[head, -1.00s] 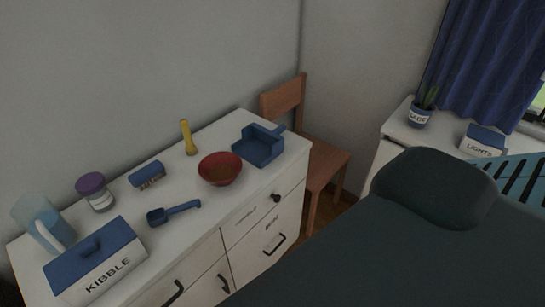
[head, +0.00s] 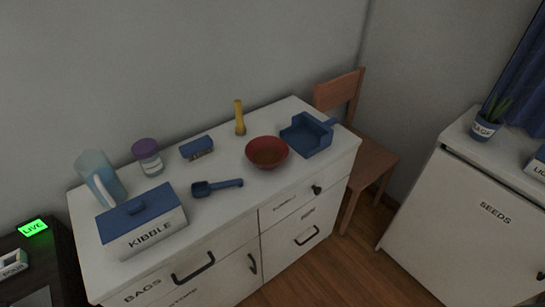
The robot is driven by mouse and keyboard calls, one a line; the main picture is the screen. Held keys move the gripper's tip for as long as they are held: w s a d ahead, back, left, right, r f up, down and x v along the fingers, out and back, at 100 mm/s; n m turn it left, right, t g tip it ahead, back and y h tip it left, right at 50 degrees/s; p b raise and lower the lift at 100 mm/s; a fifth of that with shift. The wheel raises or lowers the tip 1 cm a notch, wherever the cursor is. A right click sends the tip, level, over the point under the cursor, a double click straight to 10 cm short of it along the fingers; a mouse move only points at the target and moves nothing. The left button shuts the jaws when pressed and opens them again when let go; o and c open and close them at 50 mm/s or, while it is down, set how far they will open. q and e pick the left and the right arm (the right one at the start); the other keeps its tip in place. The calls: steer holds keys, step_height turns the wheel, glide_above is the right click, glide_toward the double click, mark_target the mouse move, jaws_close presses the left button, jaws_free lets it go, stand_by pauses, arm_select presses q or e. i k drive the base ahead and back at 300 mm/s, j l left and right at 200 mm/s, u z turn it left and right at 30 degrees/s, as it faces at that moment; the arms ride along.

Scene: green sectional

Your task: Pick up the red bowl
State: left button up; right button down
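The red bowl (head: 267,152) sits upright on top of the white dresser (head: 232,215), right of its middle in the head view. Its inside looks brownish, and I cannot tell whether it holds anything. A blue dustpan (head: 307,136) lies close to its right, and a blue scoop (head: 217,187) lies to its left and nearer the front. Neither of my grippers is in view.
A yellow object (head: 240,118) and a brush (head: 197,148) are behind the bowl. A kibble box (head: 142,222), a purple-lidded jar (head: 148,157) and a pitcher (head: 100,178) crowd the left. A chair (head: 364,150) stands right of the dresser. Wooden floor (head: 340,262) is clear in front.

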mark_target(267, 152)
steer(key=i+l+u, duration=0.25)
steer(key=l, duration=0.4)
steer(key=i+l+u, duration=0.3)
steer(key=l, duration=0.45)
steer(key=i+l+u, duration=0.1)
steer(key=l, duration=0.25)
steer(key=i, duration=0.1)
